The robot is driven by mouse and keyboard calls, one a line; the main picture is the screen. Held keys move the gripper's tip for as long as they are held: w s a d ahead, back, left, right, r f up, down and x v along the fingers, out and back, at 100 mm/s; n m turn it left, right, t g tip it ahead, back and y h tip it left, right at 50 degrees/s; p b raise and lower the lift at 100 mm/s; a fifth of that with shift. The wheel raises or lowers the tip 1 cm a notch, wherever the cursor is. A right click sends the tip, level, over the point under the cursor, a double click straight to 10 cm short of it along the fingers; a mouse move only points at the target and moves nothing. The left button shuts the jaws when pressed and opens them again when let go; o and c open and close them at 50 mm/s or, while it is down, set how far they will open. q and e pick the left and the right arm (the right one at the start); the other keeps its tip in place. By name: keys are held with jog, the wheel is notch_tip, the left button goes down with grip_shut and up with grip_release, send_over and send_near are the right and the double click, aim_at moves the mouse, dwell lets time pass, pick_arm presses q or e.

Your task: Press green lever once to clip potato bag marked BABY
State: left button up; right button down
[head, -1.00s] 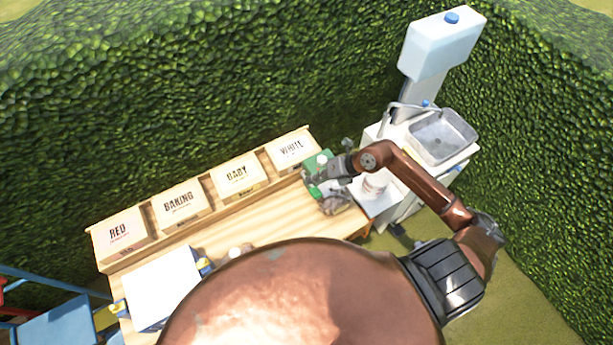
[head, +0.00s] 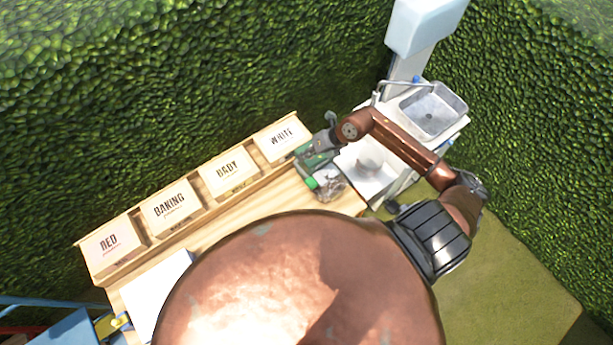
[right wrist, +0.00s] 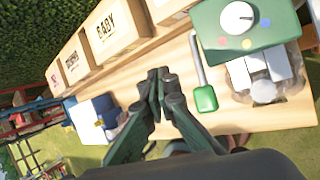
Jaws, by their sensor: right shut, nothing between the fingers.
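A green machine (right wrist: 240,25) with a white dial stands at the right end of the table, and it also shows in the head view (head: 318,158). Its lever (right wrist: 205,98) has a green paddle and sticks out over the table in the right wrist view. A clear, bag-like thing (head: 331,184) sits at the machine's front; no marking on it can be read. My right gripper (right wrist: 160,76) is shut and empty, left of the lever paddle and apart from it. In the head view it is partly hidden at the machine. My left gripper is not in view.
Wooden bins marked RED (head: 112,245), BAKING (head: 170,207), BABY (head: 228,170) and WHITE (head: 283,138) line the table's back. A white box (head: 158,290) stands front left. A sink (head: 432,110) is at right. The table between box and machine looks mostly clear.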

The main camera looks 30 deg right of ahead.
notch_tip(320, 180, down, 2)
jog(key=s+b, duration=0.1)
jog(key=b, duration=0.3)
send_over(308, 176)
jog(key=f, duration=0.4)
jog(key=shift+w+f, duration=0.2)
jog(key=shift+f, duration=0.15)
jog(key=shift+s+f+b, duration=0.2)
jog(key=shift+f+b, duration=0.1)
jog(key=shift+f, duration=0.05)
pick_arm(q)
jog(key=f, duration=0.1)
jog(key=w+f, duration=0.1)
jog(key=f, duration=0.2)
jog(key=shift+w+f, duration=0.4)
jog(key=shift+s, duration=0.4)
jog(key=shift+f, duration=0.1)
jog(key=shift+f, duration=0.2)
pick_arm(e)
jog(key=shift+f, duration=0.45)
